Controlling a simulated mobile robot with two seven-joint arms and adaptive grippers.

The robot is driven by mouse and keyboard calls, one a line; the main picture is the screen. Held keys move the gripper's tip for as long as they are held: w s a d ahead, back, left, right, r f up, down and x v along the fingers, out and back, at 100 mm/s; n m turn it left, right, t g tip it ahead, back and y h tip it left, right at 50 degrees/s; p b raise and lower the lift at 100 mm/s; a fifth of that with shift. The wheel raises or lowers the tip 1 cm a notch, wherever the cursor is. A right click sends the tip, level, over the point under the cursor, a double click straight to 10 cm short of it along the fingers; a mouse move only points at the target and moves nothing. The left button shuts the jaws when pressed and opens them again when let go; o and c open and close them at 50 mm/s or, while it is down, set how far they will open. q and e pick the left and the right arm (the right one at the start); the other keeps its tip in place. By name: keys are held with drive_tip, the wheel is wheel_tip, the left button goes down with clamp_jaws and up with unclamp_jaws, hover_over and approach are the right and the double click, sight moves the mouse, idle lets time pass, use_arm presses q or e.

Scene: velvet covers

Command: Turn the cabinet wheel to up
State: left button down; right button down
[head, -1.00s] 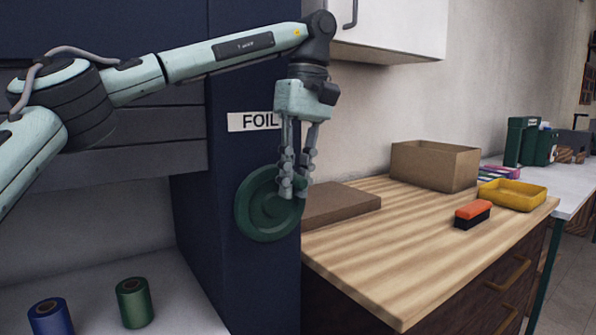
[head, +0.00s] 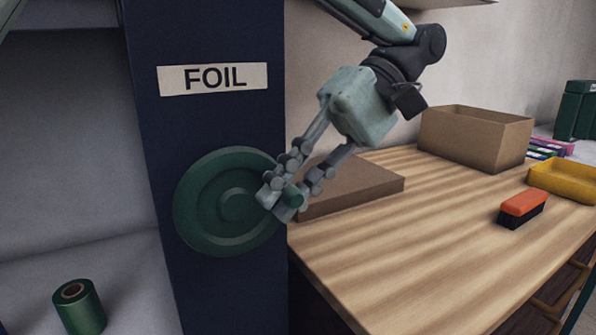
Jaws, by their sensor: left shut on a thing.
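A dark green round wheel (head: 215,205) is mounted on the dark blue cabinet side (head: 230,285), below a white label (head: 213,78) reading FOIL. My left gripper (head: 280,205) comes in from the upper right, tilted, with its fingers at the right edge of the wheel. My right gripper is not in view.
A wooden worktop (head: 430,230) lies to the right, with a flat brown box (head: 350,184), an open cardboard box (head: 475,138), a red-topped brush (head: 522,208) and a yellow tray (head: 570,180). A green spool (head: 80,305) stands in the cabinet at lower left.

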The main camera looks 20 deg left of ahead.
use_arm(q)
drive_tip(key=shift+d+f, duration=0.1)
drive_tip(key=shift+f, duration=0.05)
idle(0.3)
drive_tip(key=c, duration=1.4)
unclamp_jaws()
